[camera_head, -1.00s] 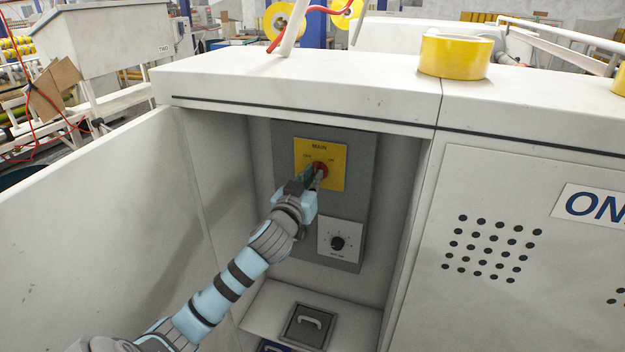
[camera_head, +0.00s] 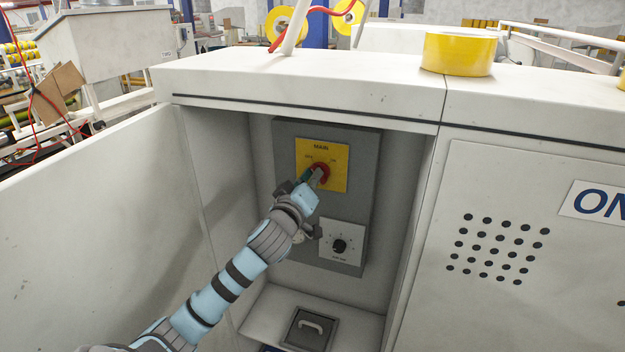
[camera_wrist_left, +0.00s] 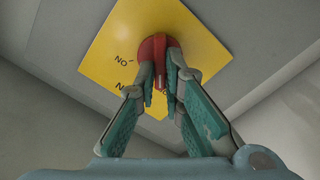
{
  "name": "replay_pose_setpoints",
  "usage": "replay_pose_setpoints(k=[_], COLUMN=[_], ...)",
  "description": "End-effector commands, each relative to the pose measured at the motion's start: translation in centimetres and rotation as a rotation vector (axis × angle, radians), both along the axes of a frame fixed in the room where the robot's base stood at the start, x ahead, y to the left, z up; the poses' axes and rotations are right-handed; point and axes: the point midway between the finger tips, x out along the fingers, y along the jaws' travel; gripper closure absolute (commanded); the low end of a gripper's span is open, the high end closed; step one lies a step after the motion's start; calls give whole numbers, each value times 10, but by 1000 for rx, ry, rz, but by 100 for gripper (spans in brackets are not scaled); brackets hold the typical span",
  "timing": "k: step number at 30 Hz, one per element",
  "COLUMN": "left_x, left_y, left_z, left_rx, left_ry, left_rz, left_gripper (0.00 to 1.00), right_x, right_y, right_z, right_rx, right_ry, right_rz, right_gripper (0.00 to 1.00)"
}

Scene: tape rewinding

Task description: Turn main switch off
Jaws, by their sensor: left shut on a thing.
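The main switch is a red rotary knob (camera_head: 321,169) on a yellow plate (camera_head: 338,150) marked MAIN, inside the open cabinet. My left gripper (camera_head: 315,177) reaches in from the lower left and its fingers are shut on the knob, partly covering it. In the left wrist view, the red knob (camera_wrist_left: 158,48) sits between the green-padded fingers (camera_wrist_left: 161,84) of my left gripper, against the yellow plate (camera_wrist_left: 205,45). The knob's exact pointing direction is hard to tell behind the fingers. My right gripper is not in view.
A white dial panel with a black knob (camera_head: 340,246) is below the switch, close to my left wrist. The open door (camera_head: 90,230) stands on the left. A grey handled lid (camera_head: 309,328) is at the cabinet bottom. Yellow tape (camera_head: 459,54) sits on top.

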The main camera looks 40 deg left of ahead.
Motion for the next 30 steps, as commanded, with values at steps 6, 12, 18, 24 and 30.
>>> replay_pose_setpoints(k=[6, 12, 18, 24, 30], left_x=[0, 0, 0, 0, 0], left_y=[0, 0, 0, 0, 0], left_z=[4, 4, 3, 1, 22], left_rx=[-7, -7, -7, -9, -8], left_ry=[-12, -11, -9, -6, -11], left_rz=[-1, -2, -1, 0, -1], left_gripper=[100, 100, 71, 71, 71], right_x=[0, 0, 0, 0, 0], right_y=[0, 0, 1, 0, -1], right_z=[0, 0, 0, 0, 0], right_rx=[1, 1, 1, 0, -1], right_ry=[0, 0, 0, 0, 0], right_rz=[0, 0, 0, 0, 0], right_gripper=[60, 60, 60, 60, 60])
